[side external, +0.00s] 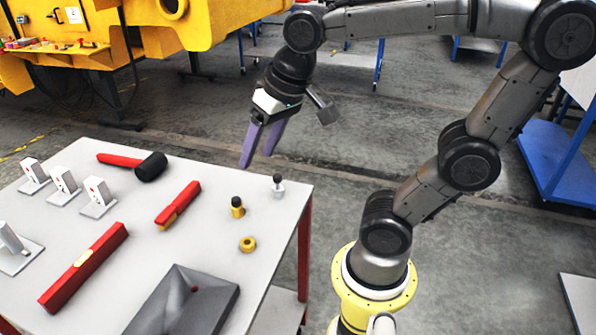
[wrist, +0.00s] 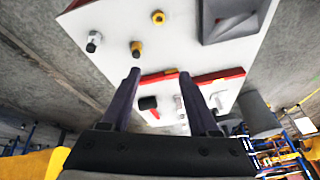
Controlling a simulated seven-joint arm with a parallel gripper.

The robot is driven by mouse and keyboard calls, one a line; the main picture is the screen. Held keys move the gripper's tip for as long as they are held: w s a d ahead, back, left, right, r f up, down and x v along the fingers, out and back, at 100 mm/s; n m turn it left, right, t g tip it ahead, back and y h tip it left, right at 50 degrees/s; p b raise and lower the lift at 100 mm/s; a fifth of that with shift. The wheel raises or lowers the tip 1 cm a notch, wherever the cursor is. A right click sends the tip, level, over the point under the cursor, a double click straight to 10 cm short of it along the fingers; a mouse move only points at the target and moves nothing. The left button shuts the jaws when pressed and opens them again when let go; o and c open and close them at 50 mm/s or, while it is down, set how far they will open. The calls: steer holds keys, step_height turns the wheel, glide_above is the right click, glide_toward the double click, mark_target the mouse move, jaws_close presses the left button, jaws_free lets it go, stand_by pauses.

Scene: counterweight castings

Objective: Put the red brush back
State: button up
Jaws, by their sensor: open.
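The red brush (side external: 178,204) lies flat on the white table (side external: 140,262), its red back up and tan bristles along its near side. In the wrist view the red brush (wrist: 158,78) shows between my finger tips. My gripper (side external: 256,160) is open and empty, raised above the far right part of the table, with its purple fingers pointing down. It is apart from the brush, which is to its left and lower in the side view. The wrist view shows both fingers of my gripper (wrist: 158,75) spread.
A black-headed mallet (side external: 150,166), white stands (side external: 66,185), a red level-like bar (side external: 85,268) and a dark tray (side external: 225,292) surround the brush. Right of it are a yellow-and-black piece (side external: 237,208), a brass ring (side external: 247,244) and a black-topped metal piece (side external: 278,186).

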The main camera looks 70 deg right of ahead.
steer(key=s+f+n+t, duration=0.1)
steer(key=s+f+n, duration=0.2)
steer(key=s, duration=0.4)
steer(key=shift+f+n, duration=0.25)
steer(key=shift+n, duration=0.25)
steer(key=shift+o, duration=0.3)
stand_by(0.7)
